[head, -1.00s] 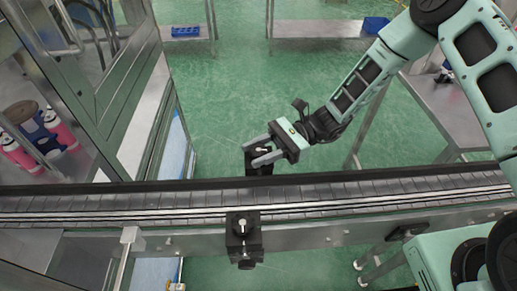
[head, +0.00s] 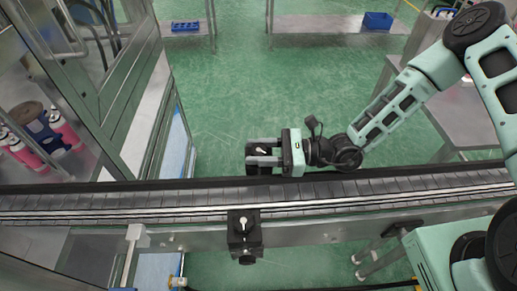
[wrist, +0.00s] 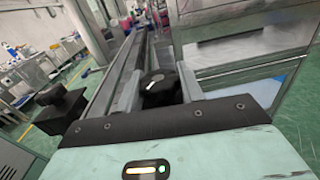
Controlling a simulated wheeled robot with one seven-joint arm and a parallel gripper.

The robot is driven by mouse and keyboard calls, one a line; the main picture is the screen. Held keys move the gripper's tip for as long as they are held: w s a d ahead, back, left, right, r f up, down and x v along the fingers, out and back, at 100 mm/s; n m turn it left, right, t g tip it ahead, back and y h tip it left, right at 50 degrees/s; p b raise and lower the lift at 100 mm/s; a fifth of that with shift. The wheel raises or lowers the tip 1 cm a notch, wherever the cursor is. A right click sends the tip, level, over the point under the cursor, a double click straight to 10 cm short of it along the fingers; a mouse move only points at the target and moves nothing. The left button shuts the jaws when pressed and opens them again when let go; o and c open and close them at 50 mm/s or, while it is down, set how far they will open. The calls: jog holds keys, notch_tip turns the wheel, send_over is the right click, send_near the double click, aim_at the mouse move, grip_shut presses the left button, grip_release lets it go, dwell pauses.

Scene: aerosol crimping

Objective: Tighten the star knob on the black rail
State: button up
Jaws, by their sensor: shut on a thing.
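The black star knob (head: 262,151) sits on a dark bracket at the far side of the conveyor, by the black rail (head: 120,187). A small white mark shows on its top. My gripper (head: 264,152) reaches in from the right, level, with one finger on each side of the knob, shut on it. In the wrist view the knob (wrist: 156,88) shows between the two grey fingers (wrist: 158,88); its lower part is hidden. A second black knob and bracket (head: 244,232), with a white mark on top, is on the near side of the conveyor, apart from my gripper.
The conveyor (head: 350,190) runs across the view just in front of my gripper. A glass-doored machine (head: 95,90) stands at the left, with pink and white cans (head: 62,130) inside. A steel table (head: 465,115) is at the right.

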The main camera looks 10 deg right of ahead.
jog(key=o, duration=1)
jog(key=shift+s+d+b, duration=0.2)
jog(key=shift+d+b, duration=0.55)
jog(key=shift+d, duration=1.15)
jog(key=shift+s+d+b, duration=0.2)
jog(key=shift+d+b, duration=0.5)
jog(key=shift+d, duration=1.15)
